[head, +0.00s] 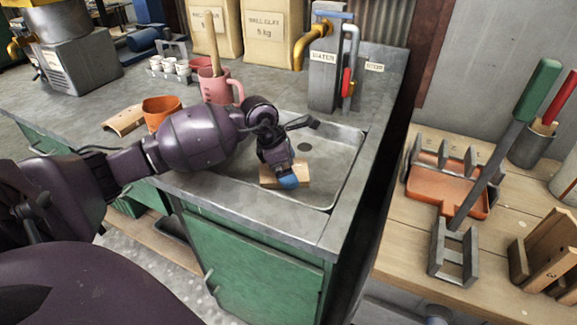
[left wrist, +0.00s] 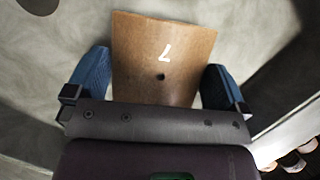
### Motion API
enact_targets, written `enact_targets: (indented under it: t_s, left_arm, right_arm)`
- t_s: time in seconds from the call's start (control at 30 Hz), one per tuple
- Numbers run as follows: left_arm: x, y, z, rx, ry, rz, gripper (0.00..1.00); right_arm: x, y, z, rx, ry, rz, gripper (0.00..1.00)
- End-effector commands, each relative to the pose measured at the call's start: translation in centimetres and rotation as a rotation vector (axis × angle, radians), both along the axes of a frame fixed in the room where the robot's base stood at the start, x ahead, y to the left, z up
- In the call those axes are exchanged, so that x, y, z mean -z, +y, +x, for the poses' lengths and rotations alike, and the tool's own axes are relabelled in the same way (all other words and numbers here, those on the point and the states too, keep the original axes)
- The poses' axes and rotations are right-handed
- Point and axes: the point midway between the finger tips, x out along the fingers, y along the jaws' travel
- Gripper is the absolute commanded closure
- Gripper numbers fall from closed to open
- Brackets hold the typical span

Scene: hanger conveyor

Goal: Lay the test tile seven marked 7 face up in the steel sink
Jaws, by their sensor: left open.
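The test tile, a brown slab marked with a white 7 and pierced by a small dark hole, shows between my left gripper's fingers in the left wrist view (left wrist: 165,75). In the head view the tile (head: 303,173) is at the front part of the steel sink (head: 335,160), partly hidden by my gripper. Its marked face is up. My left gripper (head: 288,181) is right over the tile. Its blue fingers (left wrist: 160,85) are open, one on each side of the tile, with a narrow gap visible. My right gripper is not in view.
Water taps (head: 322,58) stand behind the sink. Left of it on the counter are a pink jug (head: 216,88), an orange pot (head: 160,110) and a curved brown piece (head: 124,120). A wooden bench with an orange tray (head: 440,188) and racks is at the right, across a gap.

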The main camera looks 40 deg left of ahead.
Motion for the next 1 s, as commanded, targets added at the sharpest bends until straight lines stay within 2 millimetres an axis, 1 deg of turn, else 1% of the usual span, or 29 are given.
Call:
enact_targets:
  t_s: [0.17, 0.3, 0.4, 0.53, 0.73, 1.0]
  left_arm:
    - [-2.3, 0.7, -0.5, -0.001, -0.007, 0.003, 0.0]
    - [-4.9, 1.4, -1.2, -0.001, -0.01, 0.004, 0.0]
    - [-6.6, 1.9, -1.6, -0.001, -0.01, 0.004, 0.0]
    - [-8.3, 2.4, -2.2, 0.0, -0.007, 0.004, 0.0]
    - [-9.7, 2.9, -2.7, 0.0, -0.003, 0.001, 0.0]
    - [-9.9, 3.0, -2.8, 0.0, -0.001, 0.0, 0.0]
  right_arm:
    - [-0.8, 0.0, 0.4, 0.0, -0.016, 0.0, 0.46]
    - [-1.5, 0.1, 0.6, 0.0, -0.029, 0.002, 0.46]
    - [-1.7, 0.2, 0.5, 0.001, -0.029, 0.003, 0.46]
    - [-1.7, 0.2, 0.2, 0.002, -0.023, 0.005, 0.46]
    - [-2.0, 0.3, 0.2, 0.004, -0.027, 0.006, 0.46]
    - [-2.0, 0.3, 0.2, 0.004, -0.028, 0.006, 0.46]
